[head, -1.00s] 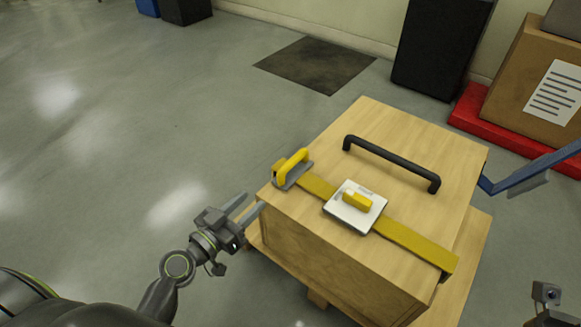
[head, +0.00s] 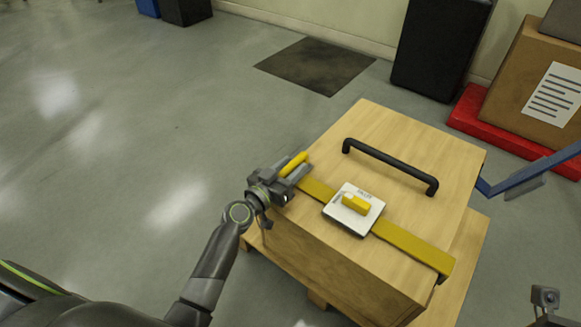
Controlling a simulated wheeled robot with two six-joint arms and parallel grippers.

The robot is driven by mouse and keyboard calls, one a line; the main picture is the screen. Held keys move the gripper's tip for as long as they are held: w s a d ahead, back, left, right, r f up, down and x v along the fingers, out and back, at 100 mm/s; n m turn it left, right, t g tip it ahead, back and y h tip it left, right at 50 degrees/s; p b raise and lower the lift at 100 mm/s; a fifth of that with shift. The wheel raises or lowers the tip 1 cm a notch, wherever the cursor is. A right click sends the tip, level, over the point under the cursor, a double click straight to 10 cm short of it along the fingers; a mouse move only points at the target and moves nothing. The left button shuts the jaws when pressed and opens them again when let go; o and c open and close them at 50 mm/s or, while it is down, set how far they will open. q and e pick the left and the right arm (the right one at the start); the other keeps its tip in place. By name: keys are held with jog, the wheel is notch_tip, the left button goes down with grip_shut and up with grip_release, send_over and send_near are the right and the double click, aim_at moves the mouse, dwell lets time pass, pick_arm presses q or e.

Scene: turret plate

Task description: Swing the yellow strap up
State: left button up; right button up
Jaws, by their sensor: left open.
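A yellow strap (head: 408,245) lies across the top of a wooden box (head: 395,130), from the left edge to the right edge. A white plate (head: 342,218) with a yellow turret knob (head: 356,204) sits at the strap's middle. At the strap's left end is a yellow handle (head: 293,163), partly hidden by my gripper. My left gripper (head: 298,173) is open at this handle, its fingers close around or beside it. I cannot tell whether they touch it.
A black bar handle (head: 392,166) stands up from the box top behind the strap. The box rests on a wooden base (head: 462,258). A blue bar (head: 530,171) is at the right. A red platform (head: 512,134) with a carton stands behind. The floor at left is clear.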

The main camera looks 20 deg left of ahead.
pick_arm(q)
grip_shut()
dwell(0.3)
